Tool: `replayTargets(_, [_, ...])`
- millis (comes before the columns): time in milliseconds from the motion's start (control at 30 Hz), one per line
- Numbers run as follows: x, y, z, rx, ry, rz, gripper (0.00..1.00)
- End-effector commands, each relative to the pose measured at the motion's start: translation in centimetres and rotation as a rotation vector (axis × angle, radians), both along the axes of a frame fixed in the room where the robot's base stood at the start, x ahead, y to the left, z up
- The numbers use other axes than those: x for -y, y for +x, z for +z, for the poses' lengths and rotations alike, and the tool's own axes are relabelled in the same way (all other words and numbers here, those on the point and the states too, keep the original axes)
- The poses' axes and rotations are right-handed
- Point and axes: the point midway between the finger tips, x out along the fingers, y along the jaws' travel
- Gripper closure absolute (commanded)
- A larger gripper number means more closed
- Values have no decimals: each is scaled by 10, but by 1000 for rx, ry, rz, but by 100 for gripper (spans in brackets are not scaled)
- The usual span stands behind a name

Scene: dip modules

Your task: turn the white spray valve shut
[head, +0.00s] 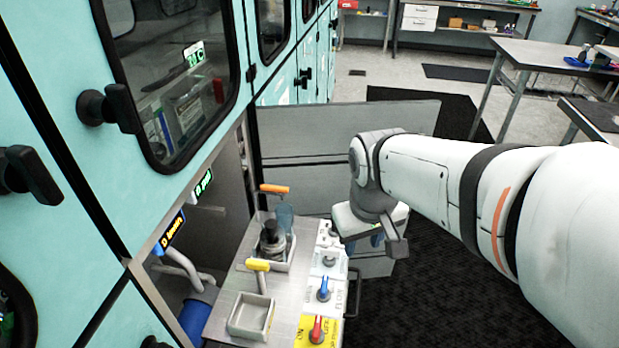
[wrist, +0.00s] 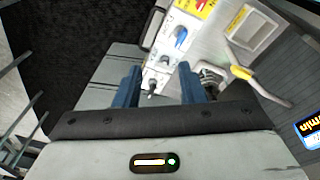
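The side panel of the bench carries a row of small valves. Two have pale or grey handles: one (head: 329,259) beyond the blue one, and a farther one (head: 333,233) beside my gripper. I cannot read which is labelled spray. In the wrist view a pale-grey valve (wrist: 152,87) shows between my fingers, with another (wrist: 165,61) just above it. My gripper (head: 376,240) is beside the far end of the row; its blue fingers (wrist: 158,80) are apart with nothing held. Whether they touch a valve cannot be told.
A blue-handled valve (head: 323,290) and a red-handled valve (head: 317,330) on a yellow label are nearer in the row. Left of them are an empty tray (head: 251,316), a yellow-handled tool (head: 258,266) and an orange-handled one (head: 274,189). Teal cabinets (head: 60,90) wall the left.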

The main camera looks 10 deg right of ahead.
Motion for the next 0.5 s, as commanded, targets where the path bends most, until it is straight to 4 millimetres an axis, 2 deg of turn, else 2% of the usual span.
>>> replayTargets(33, [-2, 16, -13, -36, -27, 69, 64])
replayTargets(267, [-13, 83, -55, -182, -148, 414, 64])
replayTargets(500, [-31, 148, -118, -342, -253, 767, 64])
